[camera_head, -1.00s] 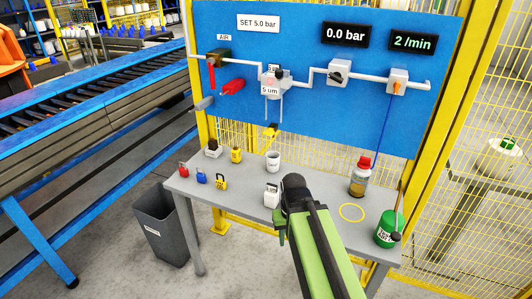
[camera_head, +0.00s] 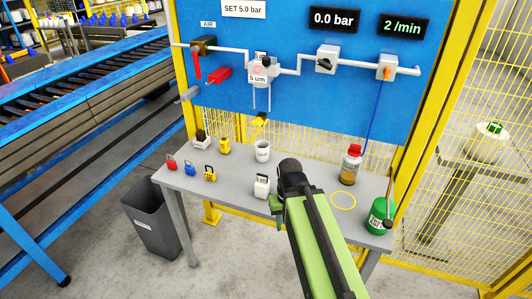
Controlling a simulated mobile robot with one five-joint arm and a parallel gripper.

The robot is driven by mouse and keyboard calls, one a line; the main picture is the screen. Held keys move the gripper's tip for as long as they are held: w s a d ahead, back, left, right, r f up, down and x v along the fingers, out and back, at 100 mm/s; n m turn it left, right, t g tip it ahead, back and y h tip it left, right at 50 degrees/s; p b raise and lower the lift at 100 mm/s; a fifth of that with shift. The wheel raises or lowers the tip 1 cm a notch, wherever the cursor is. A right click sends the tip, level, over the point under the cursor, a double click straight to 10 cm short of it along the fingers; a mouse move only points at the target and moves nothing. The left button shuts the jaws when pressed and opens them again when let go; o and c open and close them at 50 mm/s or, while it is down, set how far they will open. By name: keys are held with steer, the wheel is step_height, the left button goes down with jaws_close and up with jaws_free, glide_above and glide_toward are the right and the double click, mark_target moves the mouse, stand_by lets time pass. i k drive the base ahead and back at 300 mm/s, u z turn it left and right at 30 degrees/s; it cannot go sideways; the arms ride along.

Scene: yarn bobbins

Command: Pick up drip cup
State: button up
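The drip cup is most likely the small white cup (camera_head: 262,151), which stands upright on the grey table (camera_head: 230,179) towards its back edge. It has a dark marking on its front that is too small to read. My green and black arm reaches in from the bottom, and its black far joint shows right of the cup and nearer to me, apart from it in the picture.
A white box (camera_head: 262,187) stands close left of my arm. Padlocks (camera_head: 190,169), a yellow item (camera_head: 224,145), a red-capped bottle (camera_head: 351,166), a yellow ring (camera_head: 343,201) and a green can (camera_head: 379,216) are on the table. A blue panel (camera_head: 300,95) stands behind; a grey bin (camera_head: 154,222) is left.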

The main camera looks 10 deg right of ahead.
mark_target(262, 147)
steer(key=z, duration=0.35)
steer(key=k, duration=0.1)
steer(key=u, duration=3.45)
steer(key=k, duration=1.1)
steer(key=z, duration=1.25)
steer(key=i, duration=1)
steer(key=u, duration=0.15)
